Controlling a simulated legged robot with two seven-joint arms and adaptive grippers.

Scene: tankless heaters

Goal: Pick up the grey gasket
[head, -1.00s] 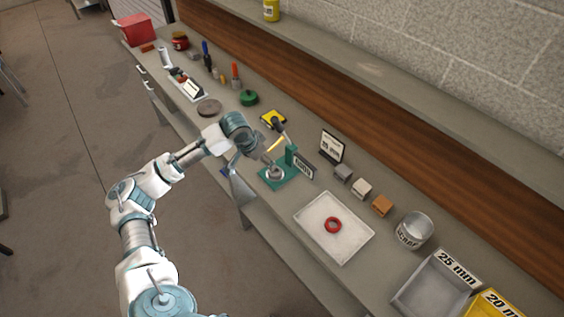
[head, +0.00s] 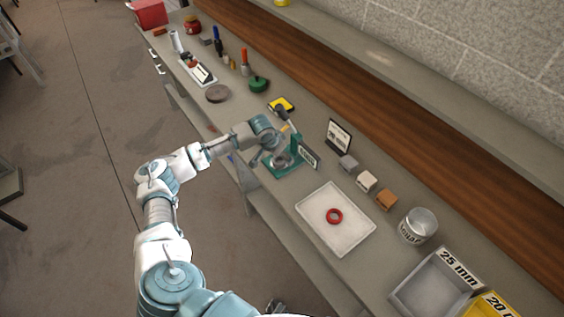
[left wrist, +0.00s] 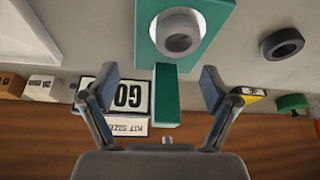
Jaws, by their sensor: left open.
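A thick light-grey ring (left wrist: 179,33), which looks like the grey gasket, sits on the base of a green stand (left wrist: 213,22). In the head view the ring (head: 281,160) shows on the stand (head: 290,168), partly behind my gripper. My left gripper (left wrist: 158,80) is open and empty. Its fingers are spread on either side of the stand's green upright in the left wrist view, with the ring beyond the fingertips. In the head view the left gripper (head: 274,147) is over the stand.
A dark ring (left wrist: 281,45) lies flat beside the stand. A white tray (head: 355,242) holds a red ring (head: 334,216). Small blocks (head: 367,181), a can (head: 418,226) and a grey bin (head: 410,295) line the bench.

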